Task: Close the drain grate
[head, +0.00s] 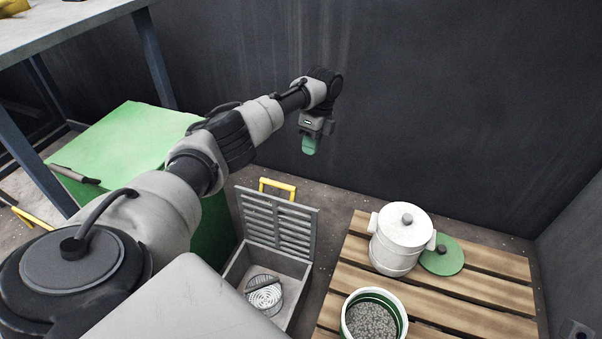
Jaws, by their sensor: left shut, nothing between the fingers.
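The drain grate (275,221) is a grey slotted panel with a yellow handle (278,187) on its top edge. It stands raised, leaning back at the far side of the open drain box (236,270). A round pale strainer-like piece (264,294) lies inside the box. My left arm reaches in from the left, and my left gripper (309,148) hangs with green fingertips pointing down. It is shut and empty, up and to the right of the yellow handle in the picture, apart from the grate. My arm and body hide part of the box. My right gripper is not in view.
A wooden pallet (480,292) right of the drain bears a white lidded pot (399,240), a green lid (442,256) and a bucket of grey gravel (372,320). A green box (125,135) stands left. Dark walls close off the back and right.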

